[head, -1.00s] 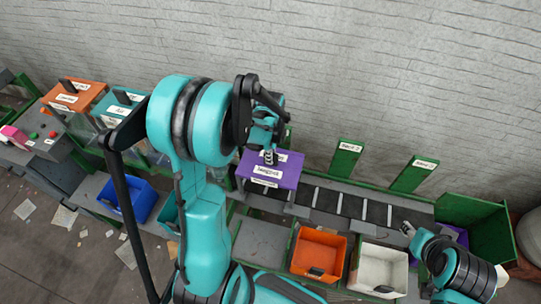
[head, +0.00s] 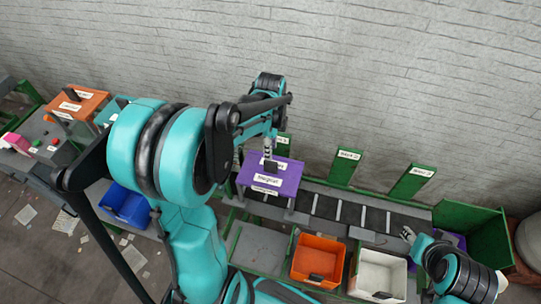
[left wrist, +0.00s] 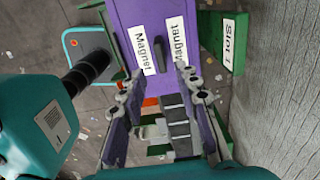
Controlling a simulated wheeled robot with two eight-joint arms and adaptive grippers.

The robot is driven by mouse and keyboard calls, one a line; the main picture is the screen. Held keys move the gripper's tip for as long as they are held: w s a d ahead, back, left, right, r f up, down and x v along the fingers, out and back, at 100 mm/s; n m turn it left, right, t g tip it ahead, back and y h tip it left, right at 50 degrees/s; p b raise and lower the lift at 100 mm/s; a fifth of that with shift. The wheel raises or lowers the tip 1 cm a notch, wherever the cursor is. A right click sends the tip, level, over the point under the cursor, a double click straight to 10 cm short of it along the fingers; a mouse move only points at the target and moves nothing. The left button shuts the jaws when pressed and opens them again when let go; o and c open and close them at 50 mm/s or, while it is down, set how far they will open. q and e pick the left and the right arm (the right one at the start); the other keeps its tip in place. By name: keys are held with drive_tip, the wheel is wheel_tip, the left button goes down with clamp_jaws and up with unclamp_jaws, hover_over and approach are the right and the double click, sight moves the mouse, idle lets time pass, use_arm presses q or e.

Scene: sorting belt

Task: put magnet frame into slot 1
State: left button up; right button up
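The purple magnet frame (head: 284,180) with white "Magnet" labels stands over the belt, in front of the green slot 1 sign (head: 284,141). It also shows in the left wrist view (left wrist: 128,14), with its dark handle (left wrist: 157,48) on top and the slot 1 sign (left wrist: 212,58) beside it. My left gripper (head: 267,147) is just above the frame. In the left wrist view its fingers (left wrist: 162,80) are spread, with the handle beyond the gap between the tips. My right gripper (head: 408,233) is at the belt's right end; its finger opening is unclear.
Green signs for slot 2 (head: 345,167) and slot 3 (head: 412,182) stand behind the dark belt (head: 327,207). Orange (head: 320,246) and white (head: 382,263) bins stand in front. A green bin (head: 475,229) is at the right end. Belt space right of the frame is clear.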

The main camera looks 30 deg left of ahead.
use_arm(q)
drive_tip(key=s+d+r+n+t, duration=0.7)
drive_tip(key=s+d+n, duration=0.3)
drive_tip(key=n, duration=0.5)
drive_tip(key=shift+s+d+r, duration=0.3)
drive_tip(key=shift+s+r, duration=0.2)
drive_tip(key=shift+r, duration=0.3)
